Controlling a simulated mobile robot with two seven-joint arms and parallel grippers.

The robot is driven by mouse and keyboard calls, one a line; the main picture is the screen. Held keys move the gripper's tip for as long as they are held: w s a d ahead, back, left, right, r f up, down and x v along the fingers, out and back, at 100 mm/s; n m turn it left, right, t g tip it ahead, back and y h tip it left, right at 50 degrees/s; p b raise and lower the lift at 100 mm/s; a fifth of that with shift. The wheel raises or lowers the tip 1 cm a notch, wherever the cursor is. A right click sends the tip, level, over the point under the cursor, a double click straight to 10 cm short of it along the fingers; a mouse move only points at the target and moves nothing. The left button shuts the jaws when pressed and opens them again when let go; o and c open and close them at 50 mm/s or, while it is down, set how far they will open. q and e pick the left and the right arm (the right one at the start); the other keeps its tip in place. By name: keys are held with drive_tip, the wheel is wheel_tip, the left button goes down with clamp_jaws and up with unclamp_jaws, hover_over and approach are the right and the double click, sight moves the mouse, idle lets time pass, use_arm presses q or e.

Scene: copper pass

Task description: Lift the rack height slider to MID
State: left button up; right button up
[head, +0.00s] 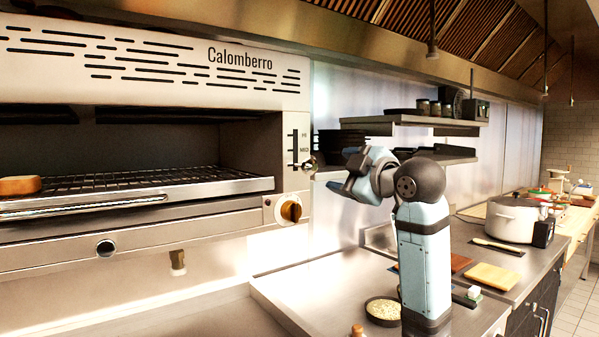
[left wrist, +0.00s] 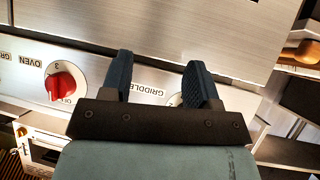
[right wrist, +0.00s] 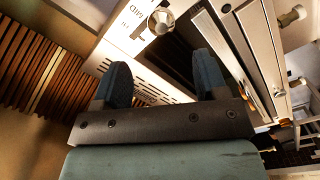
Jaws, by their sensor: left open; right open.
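The rack height slider's round metal knob (head: 309,164) sticks out of the right front post of the Calomberro grill (head: 240,90). It sits a little below the MID mark, with HI above it. The knob also shows near the top of the right wrist view (right wrist: 161,21). My right gripper (head: 343,174) is open and empty, just right of the knob and apart from it. The right wrist view shows its two spread fingers (right wrist: 160,82). My left gripper (left wrist: 157,78) is open and empty before a panel with oven and griddle labels; the head view does not show it.
The wire rack (head: 150,183) carries a piece of bread (head: 20,185). Wall shelves (head: 410,120) stand behind my right arm. A pot (head: 512,218) and boards (head: 492,276) are on the right counter.

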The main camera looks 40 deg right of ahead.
sight(305, 166)
drive_tip(key=w, duration=0.7)
drive_tip(key=w+d, duration=0.1)
drive_tip(key=w, duration=0.3)
drive_tip(key=shift+w+p, duration=0.15)
drive_tip(key=shift+p, duration=0.2)
drive_tip(key=shift+w+d, duration=0.1)
drive_tip(key=shift+w, duration=0.65)
use_arm(q)
drive_tip(key=shift+f, duration=0.1)
use_arm(e)
drive_tip(key=shift+c, duration=0.5)
clamp_jaws()
wheel_tip(305, 166, up, 4)
drive_tip(key=p, duration=0.3)
drive_tip(key=shift+f, duration=0.2)
drive_tip(key=shift+o, duration=0.5)
unclamp_jaws()
use_arm(q)
drive_tip(key=shift+s+a+r, duration=0.15)
drive_tip(key=shift+r, duration=0.3)
drive_tip(key=shift+s+a+r, duration=0.1)
drive_tip(key=shift+a+r, duration=0.05)
drive_tip(key=shift+r, duration=0.3)
